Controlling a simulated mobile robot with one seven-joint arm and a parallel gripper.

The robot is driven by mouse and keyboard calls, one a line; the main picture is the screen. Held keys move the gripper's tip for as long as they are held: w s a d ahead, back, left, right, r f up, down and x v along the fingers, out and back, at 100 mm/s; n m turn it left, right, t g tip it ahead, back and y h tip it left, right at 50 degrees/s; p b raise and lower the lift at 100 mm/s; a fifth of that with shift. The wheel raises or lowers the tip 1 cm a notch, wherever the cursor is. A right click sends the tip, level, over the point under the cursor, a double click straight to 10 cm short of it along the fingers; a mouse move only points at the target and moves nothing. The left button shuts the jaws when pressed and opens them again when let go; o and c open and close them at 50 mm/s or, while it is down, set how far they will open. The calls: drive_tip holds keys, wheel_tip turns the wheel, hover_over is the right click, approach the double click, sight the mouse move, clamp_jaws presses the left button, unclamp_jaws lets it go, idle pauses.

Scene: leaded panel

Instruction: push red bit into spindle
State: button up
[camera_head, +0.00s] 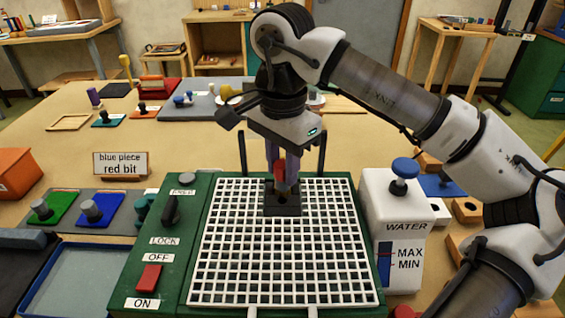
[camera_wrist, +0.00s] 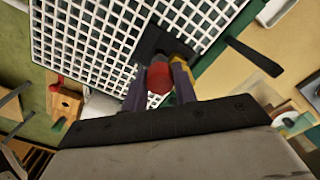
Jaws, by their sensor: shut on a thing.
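The red bit (camera_head: 280,170) is held upright between the fingers of my gripper (camera_head: 281,172), over the dark spindle block (camera_head: 283,206) at the far middle of the white grid. In the wrist view the red bit (camera_wrist: 159,77) shows between my two purple fingers (camera_wrist: 160,88), with the dark spindle plate (camera_wrist: 165,42) just beyond it. The bit's lower end is at or just above the spindle. I cannot tell how deep it sits.
The white grid (camera_head: 270,270) lies on a green machine with a red switch (camera_head: 149,278) and a black knob (camera_head: 171,208). A white water tank (camera_head: 394,230) stands at the right. A sign (camera_head: 121,164) reads "blue piece, red bit". Dark posts flank my gripper.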

drive_tip(key=shift+f, duration=0.15)
drive_tip(key=shift+f+b, duration=0.3)
drive_tip(key=shift+b, duration=0.1)
drive_tip(key=shift+f+b, duration=0.4)
drive_tip(key=shift+f, duration=0.05)
drive_tip(key=shift+r, duration=0.2)
drive_tip(key=shift+r+p, duration=0.4)
drive_tip(key=shift+r, duration=0.05)
drive_tip(key=shift+f+b, duration=0.6)
drive_tip(key=shift+b, duration=0.1)
idle(1.3)
drive_tip(key=o, duration=1)
